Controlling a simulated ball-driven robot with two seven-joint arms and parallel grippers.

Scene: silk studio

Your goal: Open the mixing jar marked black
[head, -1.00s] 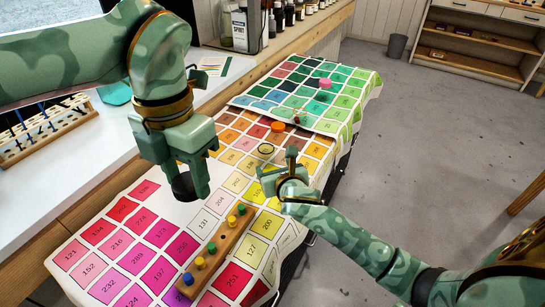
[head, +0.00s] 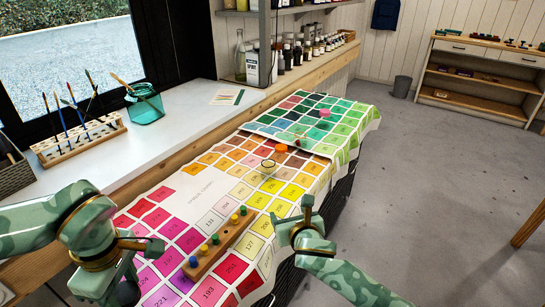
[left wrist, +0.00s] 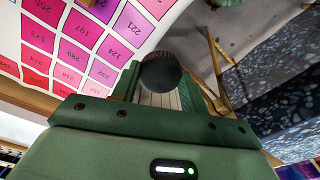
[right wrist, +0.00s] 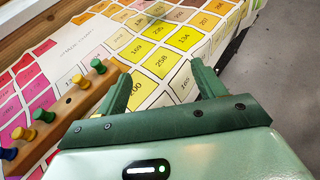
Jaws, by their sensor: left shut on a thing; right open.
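My left gripper (head: 126,278) is low at the left of the head view, by the near end of the colour chart. In the left wrist view it is shut on a dark round piece (left wrist: 160,72), like a jar or lid; no marking is readable. My right gripper (head: 300,222) is open and empty above the chart's right edge, and its spread fingers also show in the right wrist view (right wrist: 162,88). Farther up the chart are a round yellowish piece with a dark rim (head: 268,166), an orange disc (head: 281,148) and a pink one (head: 324,113). I cannot tell which jar is marked black.
A wooden strip with coloured pegs (head: 220,245) lies between the grippers on the chart (head: 190,192). A brush rack (head: 80,138) and a teal glass jar (head: 145,105) stand on the white counter at left. Bottles (head: 300,52) line the back. Open floor lies right.

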